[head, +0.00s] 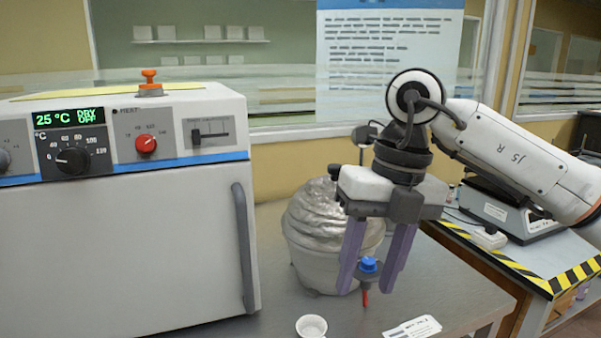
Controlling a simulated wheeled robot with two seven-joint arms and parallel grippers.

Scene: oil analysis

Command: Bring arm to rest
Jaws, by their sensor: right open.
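My right gripper (366,287) hangs from the right arm with its two purple fingers pointing down and spread apart. It is open, in front of and to the right of a silver foil-like lumpy vessel (315,225) on the grey table. A small item with a blue top, dark collar and red tip (368,265) shows between the fingers. I cannot tell whether it touches them or what supports it. My left gripper is not in view.
A white oven (120,240) with a shut door and a "25 °C" display fills the left. A small white cup (311,327) and a paper label (413,328) lie on the table (455,290). A scale-like device (510,215) stands on a striped-edge bench at right.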

